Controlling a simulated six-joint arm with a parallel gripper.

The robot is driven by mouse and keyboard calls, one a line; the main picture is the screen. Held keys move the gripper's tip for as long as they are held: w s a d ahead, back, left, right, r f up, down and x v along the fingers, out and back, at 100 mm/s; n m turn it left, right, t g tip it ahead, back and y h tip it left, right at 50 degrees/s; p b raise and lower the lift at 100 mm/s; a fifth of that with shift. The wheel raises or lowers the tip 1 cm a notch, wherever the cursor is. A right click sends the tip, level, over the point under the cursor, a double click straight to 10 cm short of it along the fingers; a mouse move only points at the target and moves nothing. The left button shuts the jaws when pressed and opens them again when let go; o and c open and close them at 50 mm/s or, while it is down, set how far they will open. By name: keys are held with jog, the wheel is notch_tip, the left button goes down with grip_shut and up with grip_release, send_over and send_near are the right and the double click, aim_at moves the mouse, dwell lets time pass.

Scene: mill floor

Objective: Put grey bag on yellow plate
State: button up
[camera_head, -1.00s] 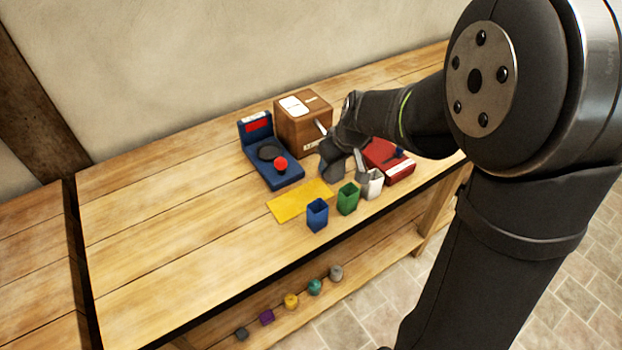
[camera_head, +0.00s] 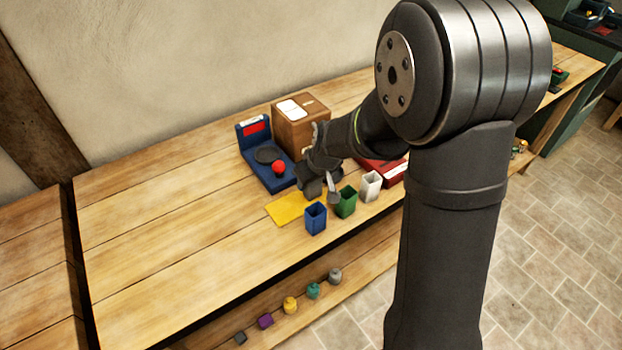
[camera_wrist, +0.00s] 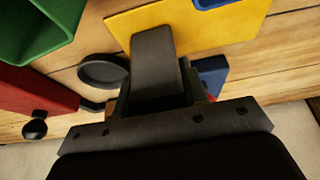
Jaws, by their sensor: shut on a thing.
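The yellow plate (camera_head: 285,210) is a thin flat sheet on the bench, partly covered by my gripper (camera_head: 323,188). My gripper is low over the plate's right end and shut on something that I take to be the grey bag. My fingers hide nearly all of it, so its shape is unclear. In the wrist view, the near dark finger reaches over the edge of the yellow plate (camera_wrist: 200,38). I cannot tell whether the held thing touches the plate.
A blue cup (camera_head: 315,219), green cup (camera_head: 346,203) and white cup (camera_head: 370,187) line the front. A blue scale (camera_head: 275,180) and wooden box (camera_head: 296,133) stand behind; a red box (camera_head: 393,172) is right. A dark round dish (camera_wrist: 103,72) lies nearby. The bench's left is clear.

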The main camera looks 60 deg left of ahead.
jog(key=o, duration=1)
jog(key=shift+f, duration=0.1)
jog(key=shift+o, duration=0.2)
jog(key=v, duration=1.2)
jog(key=x, duration=1.2)
jog(key=shift+f, duration=0.15)
notch_tip(320, 180, up, 3)
jog(key=shift+f, duration=0.2)
jog(key=shift+r, duration=0.55)
